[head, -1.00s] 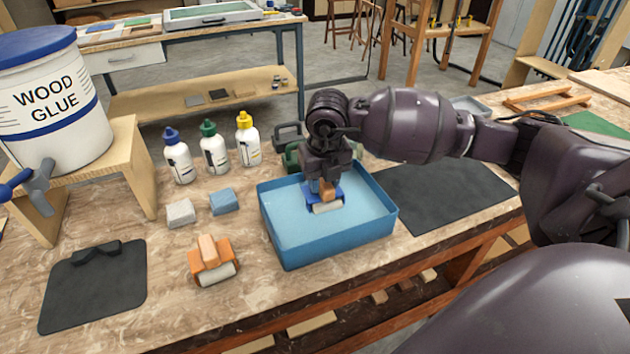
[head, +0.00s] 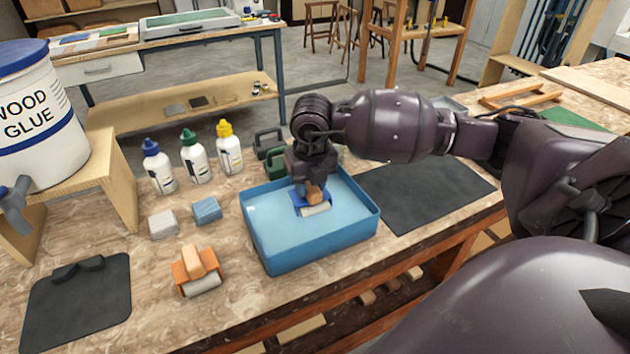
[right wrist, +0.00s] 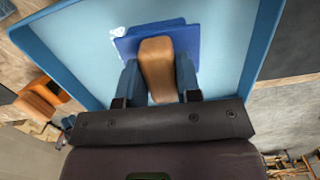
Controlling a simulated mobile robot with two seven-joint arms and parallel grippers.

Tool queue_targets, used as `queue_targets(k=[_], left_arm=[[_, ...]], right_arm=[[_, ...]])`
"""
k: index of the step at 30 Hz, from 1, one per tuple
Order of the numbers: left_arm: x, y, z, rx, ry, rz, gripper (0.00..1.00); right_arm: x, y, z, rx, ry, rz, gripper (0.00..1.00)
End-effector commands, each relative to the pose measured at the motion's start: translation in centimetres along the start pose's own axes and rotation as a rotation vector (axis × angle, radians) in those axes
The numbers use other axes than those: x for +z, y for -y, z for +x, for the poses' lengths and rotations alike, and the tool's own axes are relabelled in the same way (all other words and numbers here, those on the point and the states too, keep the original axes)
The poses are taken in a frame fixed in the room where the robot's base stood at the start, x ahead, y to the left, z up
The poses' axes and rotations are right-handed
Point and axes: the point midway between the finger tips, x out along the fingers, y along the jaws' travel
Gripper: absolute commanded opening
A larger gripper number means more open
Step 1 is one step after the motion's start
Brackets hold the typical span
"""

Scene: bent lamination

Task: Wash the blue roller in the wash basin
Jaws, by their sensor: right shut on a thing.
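The blue roller (head: 314,206) has a blue frame, a wooden handle and a pale roller sleeve. It is inside the blue wash basin (head: 318,252), low over the light-blue bottom. My right gripper (head: 312,184) reaches down into the basin and is shut on the roller's wooden handle. In the right wrist view the handle (right wrist: 157,66) stands between the two fingers, with the blue frame (right wrist: 185,38) beyond it. Whether the sleeve touches the basin's bottom or water is hard to tell. My left gripper is not in view.
An orange roller (head: 196,270) stands left of the basin, with a grey block (head: 163,224) and a blue block (head: 207,211) behind it. Several glue bottles (head: 195,158) stand farther back. A dark mat (head: 425,192) lies right of the basin, another (head: 75,305) at the front left.

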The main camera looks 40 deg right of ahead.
Motion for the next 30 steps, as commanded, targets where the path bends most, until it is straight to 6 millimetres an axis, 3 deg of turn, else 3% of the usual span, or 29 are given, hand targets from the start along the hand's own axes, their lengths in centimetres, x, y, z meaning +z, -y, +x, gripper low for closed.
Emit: queue_targets(k=[16,30], left_arm=[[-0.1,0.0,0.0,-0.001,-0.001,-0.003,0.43],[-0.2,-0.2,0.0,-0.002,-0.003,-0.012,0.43]], right_arm=[[-0.2,-4.0,-0.1,0.002,0.001,-0.002,0.13],[-0.2,-4.5,-0.1,0.000,0.001,0.000,0.13]])
